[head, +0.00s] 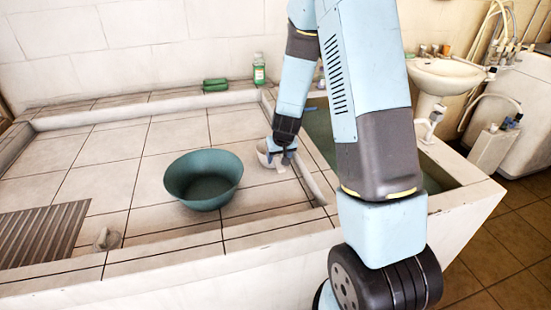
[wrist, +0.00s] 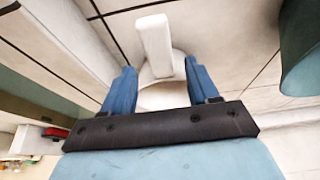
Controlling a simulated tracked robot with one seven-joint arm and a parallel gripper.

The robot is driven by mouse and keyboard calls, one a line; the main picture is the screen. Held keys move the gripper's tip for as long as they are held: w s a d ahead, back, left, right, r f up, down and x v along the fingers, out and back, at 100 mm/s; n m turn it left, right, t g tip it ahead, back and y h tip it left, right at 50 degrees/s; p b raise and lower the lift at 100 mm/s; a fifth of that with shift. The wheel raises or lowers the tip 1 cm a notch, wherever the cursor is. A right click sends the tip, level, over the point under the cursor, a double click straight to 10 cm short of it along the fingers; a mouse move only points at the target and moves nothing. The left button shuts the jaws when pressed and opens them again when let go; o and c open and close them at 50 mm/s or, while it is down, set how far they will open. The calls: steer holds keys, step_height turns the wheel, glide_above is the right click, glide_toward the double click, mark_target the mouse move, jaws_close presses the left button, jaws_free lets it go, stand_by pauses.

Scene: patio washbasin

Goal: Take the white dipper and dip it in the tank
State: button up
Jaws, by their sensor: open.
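The white dipper (head: 263,154) stands on the tiled counter, right of the green basin, partly hidden by my gripper. In the wrist view its flat white handle (wrist: 154,42) and pale round cup (wrist: 165,97) show between my fingers. My gripper (head: 283,152) points down at the dipper; its blue fingers (wrist: 159,72) are open, one on each side, with gaps visible between them and the handle. The tank (head: 434,184) of dark green water lies to the right, beyond a low ledge, and my arm hides much of it.
A green basin (head: 203,181) sits left of the dipper, and its edge shows in the wrist view (wrist: 303,55). A green bottle (head: 259,70) and green soap bars (head: 215,85) stand on the back ledge. A metal grate (head: 38,236) lies front left. A white washbasin (head: 445,75) stands back right.

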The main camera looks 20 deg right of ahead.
mark_target(278, 161)
steer(key=shift+x, duration=2.65)
steer(key=shift+s+a, duration=0.15)
steer(key=shift+c, duration=0.4)
jaws_close()
